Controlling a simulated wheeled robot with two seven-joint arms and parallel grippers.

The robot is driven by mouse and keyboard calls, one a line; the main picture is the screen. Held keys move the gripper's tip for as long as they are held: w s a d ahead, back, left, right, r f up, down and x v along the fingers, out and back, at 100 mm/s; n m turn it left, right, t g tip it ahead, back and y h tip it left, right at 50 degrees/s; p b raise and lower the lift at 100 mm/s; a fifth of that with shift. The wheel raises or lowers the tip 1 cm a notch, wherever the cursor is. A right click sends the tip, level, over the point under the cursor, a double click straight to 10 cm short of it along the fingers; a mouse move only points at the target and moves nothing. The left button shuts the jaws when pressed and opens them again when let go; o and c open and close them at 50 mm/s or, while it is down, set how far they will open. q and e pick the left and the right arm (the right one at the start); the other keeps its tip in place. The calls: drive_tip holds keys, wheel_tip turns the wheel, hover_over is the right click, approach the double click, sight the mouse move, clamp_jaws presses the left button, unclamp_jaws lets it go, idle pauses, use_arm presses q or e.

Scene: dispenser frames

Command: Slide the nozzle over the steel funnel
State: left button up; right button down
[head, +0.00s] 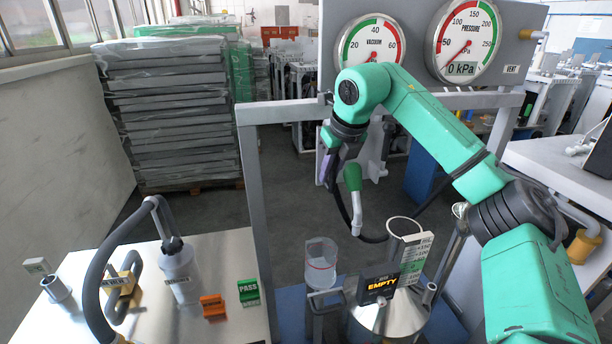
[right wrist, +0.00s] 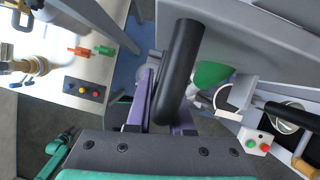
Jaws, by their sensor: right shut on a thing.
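The nozzle (head: 353,178) has a green body and a pale, downward-bent spout. It hangs above and left of the steel funnel. The steel funnel (head: 392,318) is a shiny cone at the lower centre, partly hidden by a black EMPTY tag and a label card. My right gripper (head: 329,165) has purple fingers and is shut on the nozzle's black handle. In the right wrist view the black handle (right wrist: 180,70) lies between the purple fingers, and the green body (right wrist: 209,75) shows beyond it. The spout stands apart from the funnel. My left gripper is not in view.
A pale ring (head: 405,227) rises behind the label card. A clear beaker (head: 321,262) stands left of the funnel. A grey frame post (head: 255,205) separates the left table (head: 215,330), which holds a bottle (head: 181,272) and a hose. Gauges (head: 466,42) hang behind my right arm.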

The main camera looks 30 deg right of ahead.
drive_tip(key=d, duration=0.2)
drive_tip(key=s+d, duration=0.1)
drive_tip(key=d, duration=0.2)
drive_tip(key=shift+s+d, duration=0.1)
drive_tip(key=shift+s, duration=0.1)
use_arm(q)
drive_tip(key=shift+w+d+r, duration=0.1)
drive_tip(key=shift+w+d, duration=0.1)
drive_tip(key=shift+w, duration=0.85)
use_arm(e)
drive_tip(key=c, duration=0.8)
unclamp_jaws()
drive_tip(key=shift+w+f, duration=0.1)
drive_tip(key=shift+w, duration=0.05)
wheel_tip(320, 180, up, 14)
drive_tip(key=p, duration=0.3)
hover_over(353, 169)
drive_tip(key=s+a, duration=0.2)
drive_tip(key=s, duration=0.6)
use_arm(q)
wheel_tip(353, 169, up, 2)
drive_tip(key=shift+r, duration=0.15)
use_arm(e)
drive_tip(key=shift+s+a+f, duration=0.15)
drive_tip(key=shift+a+f, duration=0.05)
drive_tip(key=shift+f, duration=0.05)
